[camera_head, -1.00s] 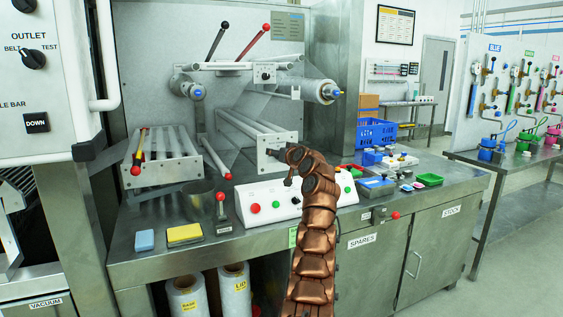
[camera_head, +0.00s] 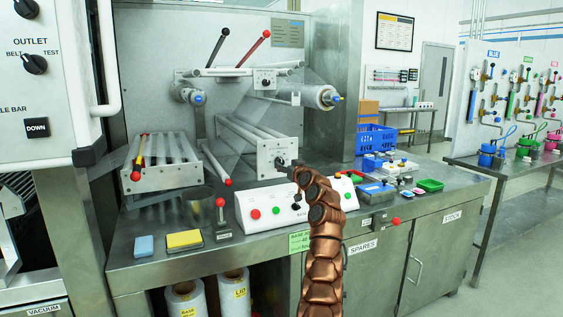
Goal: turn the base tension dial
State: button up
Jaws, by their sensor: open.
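The bench machine has a metal end plate (camera_head: 267,158) on its lower roller unit. A small dark round part (camera_head: 280,162) shows on this plate, close to my gripper's tip; I cannot tell for certain that it is the base tension dial. My gripper (camera_head: 294,172) is at the end of my copper-coloured arm, in front of the plate's right edge. It is open and seems empty; its fingers are small and partly hidden by the wrist. Whether it touches the dark part cannot be told.
A white control box (camera_head: 262,196) with red and green buttons and dark knobs stands just below my gripper. A red-knobbed lever (camera_head: 220,206) is to its left. A yellow sponge (camera_head: 184,239) and a blue block (camera_head: 144,246) lie at front left. Small coloured trays (camera_head: 430,185) are to the right.

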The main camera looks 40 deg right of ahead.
aim_at(282, 162)
jog(key=shift+x, duration=1.05)
jog(key=shift+w+d+r+p, duration=0.25)
jog(key=shift+w+p, duration=0.3)
jog(key=shift+p, duration=0.55)
jog(key=shift+w+d+f+p, duration=0.2)
jog(key=shift+w+f+p, duration=0.1)
jog(key=shift+w+p, duration=0.35)
jog(key=c, duration=1.1)
jog(key=shift+c, duration=0.2)
